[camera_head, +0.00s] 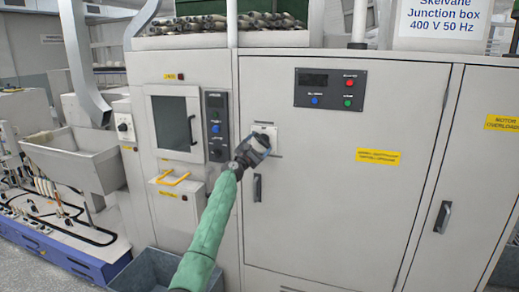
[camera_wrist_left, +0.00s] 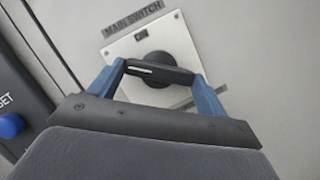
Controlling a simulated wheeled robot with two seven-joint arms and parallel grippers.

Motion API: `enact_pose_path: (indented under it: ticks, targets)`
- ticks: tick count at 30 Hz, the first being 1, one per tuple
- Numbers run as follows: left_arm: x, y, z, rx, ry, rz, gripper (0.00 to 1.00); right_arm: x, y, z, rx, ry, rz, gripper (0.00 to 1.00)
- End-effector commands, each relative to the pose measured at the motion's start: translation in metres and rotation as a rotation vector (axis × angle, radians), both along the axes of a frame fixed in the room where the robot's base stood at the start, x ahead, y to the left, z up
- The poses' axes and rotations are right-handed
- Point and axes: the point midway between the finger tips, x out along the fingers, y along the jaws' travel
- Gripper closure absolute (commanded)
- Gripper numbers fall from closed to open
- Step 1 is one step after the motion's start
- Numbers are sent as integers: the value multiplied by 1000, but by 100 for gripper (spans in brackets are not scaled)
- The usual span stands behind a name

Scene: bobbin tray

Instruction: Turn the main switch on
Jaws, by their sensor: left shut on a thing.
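The main switch is a black rotary knob (camera_wrist_left: 155,62) on a pale square plate (camera_wrist_left: 182,40) labelled "MAIN SWITCH". My left gripper (camera_wrist_left: 160,74) has its two blue fingers at the ends of the knob's black bar, shut on it. The bar lies nearly level in the left wrist view, tilted slightly down to the right. A small dark window sits on the plate above the knob; its text is too small to read. In the head view my left gripper (camera_head: 264,143) covers the knob, and part of the plate (camera_head: 268,130) shows. My right gripper is out of view.
The plate is on a grey cabinet door (camera_head: 330,200) with a button panel (camera_head: 330,89) above right. A narrow control panel (camera_head: 216,125) stands close on the left; its blue button (camera_wrist_left: 10,126) shows in the wrist view. A door handle (camera_head: 257,188) is just below.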

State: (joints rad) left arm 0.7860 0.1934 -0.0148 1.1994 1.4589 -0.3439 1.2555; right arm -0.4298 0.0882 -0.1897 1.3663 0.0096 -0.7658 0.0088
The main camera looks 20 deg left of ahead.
Motion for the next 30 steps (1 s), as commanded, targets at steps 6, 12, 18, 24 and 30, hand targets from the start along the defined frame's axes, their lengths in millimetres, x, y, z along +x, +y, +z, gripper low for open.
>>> enact_pose_path:
  ticks: [6, 12, 18, 24, 30]
  targets:
    - [0, 2, -1, 209, -7, 0, 46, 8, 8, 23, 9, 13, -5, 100]
    - [0, 3, 1, 399, -14, 0, 46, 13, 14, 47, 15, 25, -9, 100]
    - [0, 3, 3, 580, -20, -1, 46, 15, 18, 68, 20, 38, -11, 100]
    - [0, 3, 4, 730, -23, -2, 46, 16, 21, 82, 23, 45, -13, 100]
    - [0, 3, 5, 836, -27, -3, 46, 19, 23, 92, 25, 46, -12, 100]
